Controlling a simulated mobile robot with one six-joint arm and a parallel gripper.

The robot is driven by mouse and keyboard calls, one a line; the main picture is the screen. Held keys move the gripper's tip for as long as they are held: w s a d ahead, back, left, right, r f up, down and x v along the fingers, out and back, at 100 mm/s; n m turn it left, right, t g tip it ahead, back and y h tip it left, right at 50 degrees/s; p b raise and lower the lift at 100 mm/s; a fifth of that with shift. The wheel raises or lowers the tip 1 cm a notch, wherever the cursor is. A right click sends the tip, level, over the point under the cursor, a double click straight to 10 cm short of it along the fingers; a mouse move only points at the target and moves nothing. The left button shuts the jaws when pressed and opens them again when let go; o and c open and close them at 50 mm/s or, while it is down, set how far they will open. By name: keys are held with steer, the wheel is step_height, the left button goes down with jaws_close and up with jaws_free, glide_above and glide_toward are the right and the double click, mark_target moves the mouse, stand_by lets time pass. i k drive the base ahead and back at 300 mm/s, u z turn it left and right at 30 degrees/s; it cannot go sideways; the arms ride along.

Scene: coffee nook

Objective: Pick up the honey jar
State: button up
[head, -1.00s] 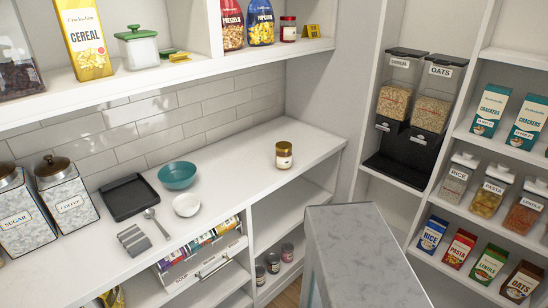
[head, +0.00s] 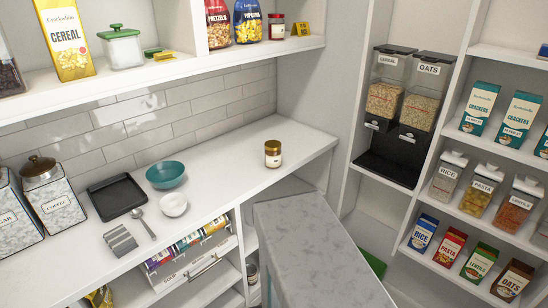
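The honey jar is most likely the small jar (head: 273,154) with a gold lid, amber contents and a pale label. It stands upright on the white counter (head: 235,190), towards its right end, with clear space around it. The label is too small to read. My gripper is not in view, and nothing is touching the jar.
A grey marble-topped block (head: 315,245) stands in front of the counter's right end. A teal bowl (head: 166,175), white bowl (head: 173,204), spoon (head: 143,222), black tray (head: 116,196) and canisters (head: 53,195) occupy the counter's left. A shelf (head: 180,65) overhangs the back.

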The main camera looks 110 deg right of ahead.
mark_target(272, 150)
steer(key=u, duration=0.2)
steer(key=k, duration=0.8)
steer(key=z, duration=1.15)
